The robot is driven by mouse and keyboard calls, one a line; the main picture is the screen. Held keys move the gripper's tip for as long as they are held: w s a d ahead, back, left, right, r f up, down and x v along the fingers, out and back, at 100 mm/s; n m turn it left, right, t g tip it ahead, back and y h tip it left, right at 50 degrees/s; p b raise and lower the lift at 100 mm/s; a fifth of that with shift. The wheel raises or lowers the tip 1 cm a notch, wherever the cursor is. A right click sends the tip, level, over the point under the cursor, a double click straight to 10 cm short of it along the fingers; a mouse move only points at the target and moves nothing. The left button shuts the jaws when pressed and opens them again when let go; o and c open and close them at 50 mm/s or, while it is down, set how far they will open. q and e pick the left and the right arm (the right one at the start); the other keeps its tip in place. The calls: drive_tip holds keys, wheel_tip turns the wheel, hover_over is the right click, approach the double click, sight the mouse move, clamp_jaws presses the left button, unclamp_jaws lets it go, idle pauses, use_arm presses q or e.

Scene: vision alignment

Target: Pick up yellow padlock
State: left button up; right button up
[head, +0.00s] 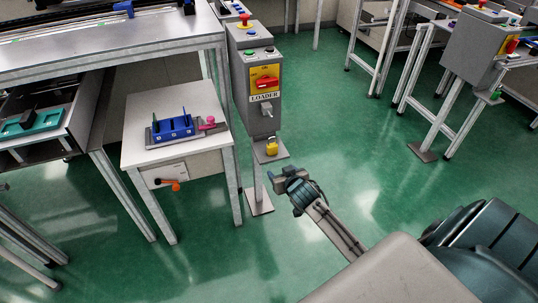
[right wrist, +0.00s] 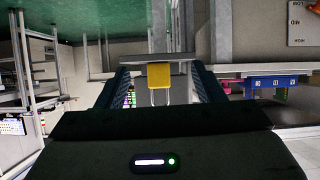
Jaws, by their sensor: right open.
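The yellow padlock (head: 272,148) rests on a small grey shelf (head: 280,156) low on the loader post. In the right wrist view, which is turned upside down, the padlock (right wrist: 159,75) has its pale shackle toward the bottom of the picture. My right gripper (head: 279,176) is just below and right of the padlock in the head view. Its jaws (right wrist: 160,82) are open and empty, with one dark finger on each side of the padlock in the picture. I cannot tell whether the padlock is between the fingers or beyond them. My left gripper is not in view.
The loader box (head: 254,85) with buttons and a red switch stands above the shelf. A white table (head: 160,105) with a blue holder (head: 173,128) and a pink item (head: 207,123) is at its left. Green floor (head: 340,120) to the right is clear.

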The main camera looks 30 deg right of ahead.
sight(273, 150)
drive_tip(key=shift+t, duration=0.6)
drive_tip(key=w, duration=0.2)
drive_tip(key=w+d+r, duration=0.1)
drive_tip(key=w, duration=0.1)
drive_tip(key=w+r, duration=0.1)
drive_tip(key=w, duration=0.1)
drive_tip(key=shift+w+d+r, duration=0.1)
drive_tip(key=shift+d+r, duration=0.05)
drive_tip(key=shift+r, duration=0.1)
drive_tip(key=x, duration=0.5)
drive_tip(key=shift+d+f, duration=0.2)
drive_tip(key=shift+d, duration=0.2)
drive_tip(key=shift+w, duration=0.1)
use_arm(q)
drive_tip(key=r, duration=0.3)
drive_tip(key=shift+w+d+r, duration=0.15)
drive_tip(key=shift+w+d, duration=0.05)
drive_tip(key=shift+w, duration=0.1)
use_arm(e)
drive_tip(key=shift+c, duration=0.4)
drive_tip(key=c, duration=1)
